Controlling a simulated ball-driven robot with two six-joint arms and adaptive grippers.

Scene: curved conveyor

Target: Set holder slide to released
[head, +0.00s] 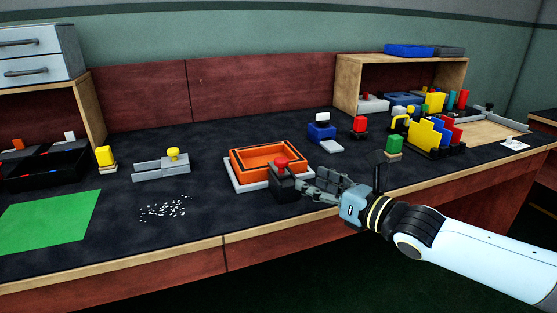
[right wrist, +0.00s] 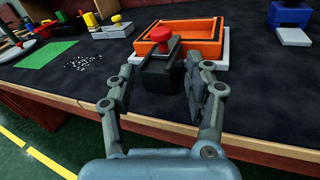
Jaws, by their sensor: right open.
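An orange tray (head: 243,169) sits on a pale base plate (head: 233,182) at the middle of the bench. A dark block (head: 284,187) with a red knob (head: 281,162) stands at its front right corner; this looks like the holder slide, though no label shows. In the right wrist view, the red knob (right wrist: 160,34) tops the dark block (right wrist: 158,76), in front of the orange tray (right wrist: 195,30). My right gripper (head: 308,183) is open, its fingers on either side of the block in the right wrist view (right wrist: 166,75). Contact cannot be told. My left gripper is out of view.
A grey fixture with a yellow knob (head: 172,154) and small white bits (head: 163,211) lie to the left.

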